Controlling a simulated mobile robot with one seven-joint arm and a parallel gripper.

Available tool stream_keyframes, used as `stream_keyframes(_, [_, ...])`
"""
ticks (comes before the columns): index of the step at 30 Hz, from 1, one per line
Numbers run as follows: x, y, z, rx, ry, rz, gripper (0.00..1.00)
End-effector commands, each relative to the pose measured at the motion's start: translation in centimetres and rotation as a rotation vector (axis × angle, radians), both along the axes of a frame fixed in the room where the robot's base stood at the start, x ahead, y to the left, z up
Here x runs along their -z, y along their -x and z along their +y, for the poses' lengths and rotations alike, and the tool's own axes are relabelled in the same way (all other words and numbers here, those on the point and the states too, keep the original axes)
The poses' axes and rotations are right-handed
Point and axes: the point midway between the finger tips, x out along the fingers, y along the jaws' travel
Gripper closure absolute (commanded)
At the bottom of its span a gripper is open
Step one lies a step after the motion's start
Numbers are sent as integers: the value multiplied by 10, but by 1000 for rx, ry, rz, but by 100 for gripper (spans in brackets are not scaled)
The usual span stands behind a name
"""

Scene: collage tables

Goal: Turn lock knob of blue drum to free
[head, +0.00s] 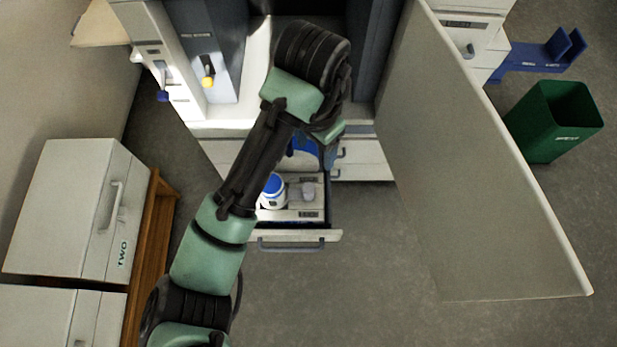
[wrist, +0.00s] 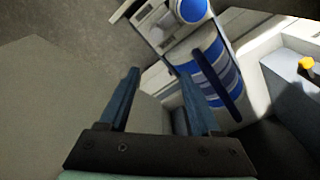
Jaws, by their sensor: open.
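A blue-and-white banded cylinder, which may be the blue drum (wrist: 208,62), lies beyond and to the right of my gripper (wrist: 160,76) in the wrist view. A dark blue bar (wrist: 232,96) crosses in front of it; I cannot tell whether it is a lock knob. In the head view only some blue (head: 303,146) shows behind my arm at the cabinet front. My gripper is open, with nothing between its two blue fingers. It looks apart from the cylinder. In the head view the fingers are mostly hidden by the wrist. No lock knob is clearly visible.
An open drawer (head: 295,237) holds a blue-topped jar (head: 272,190) and a grey item (head: 308,190). A large open door panel (head: 480,190) stands at right. A yellow knob (head: 208,81) and blue knob (head: 163,96) are at upper left. A green bin (head: 545,125) stands far right.

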Motion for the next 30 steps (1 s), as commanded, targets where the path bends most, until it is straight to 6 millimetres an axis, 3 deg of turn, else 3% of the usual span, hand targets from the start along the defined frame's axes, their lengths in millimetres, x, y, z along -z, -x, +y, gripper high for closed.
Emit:
stream_keyframes(1, [13, 8, 7, 1, -17, 43, 36])
stream_keyframes(5, [26, 17, 12, 7, -32, 88, 36])
stream_keyframes(21, [118, 17, 12, 5, -32, 83, 36])
stream_keyframes(30, [145, 16, 11, 7, -31, 81, 36])
